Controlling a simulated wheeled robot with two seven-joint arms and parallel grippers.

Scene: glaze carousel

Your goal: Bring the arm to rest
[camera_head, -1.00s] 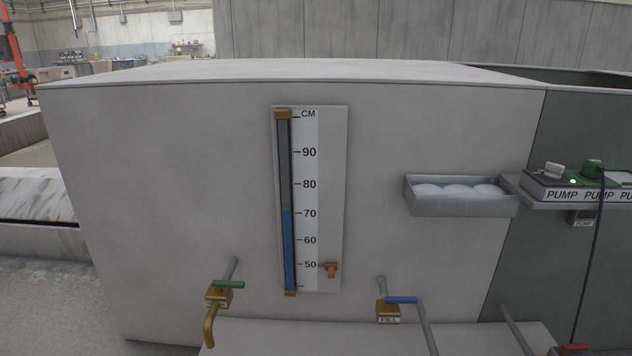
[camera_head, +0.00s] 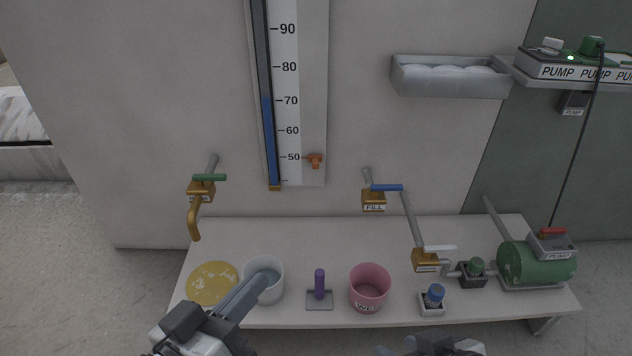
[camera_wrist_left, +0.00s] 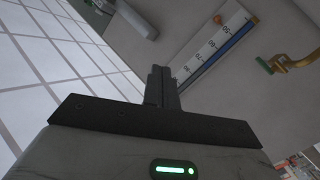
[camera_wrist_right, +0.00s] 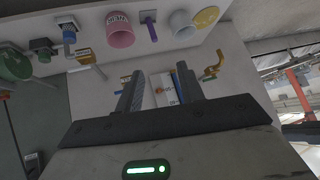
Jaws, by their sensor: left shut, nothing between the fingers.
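My left gripper (camera_head: 268,276) reaches in from the bottom left of the head view. Its fingers are shut with nothing between them and overlap the pale grey cup (camera_head: 276,291) in the picture; I cannot tell whether they touch it. In the left wrist view the shut fingers (camera_wrist_left: 162,72) point up in front of the wall gauge (camera_wrist_left: 215,50). My right gripper (camera_head: 432,343) shows only partly at the bottom edge of the head view. In the right wrist view its fingers (camera_wrist_right: 160,82) stand apart, empty.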

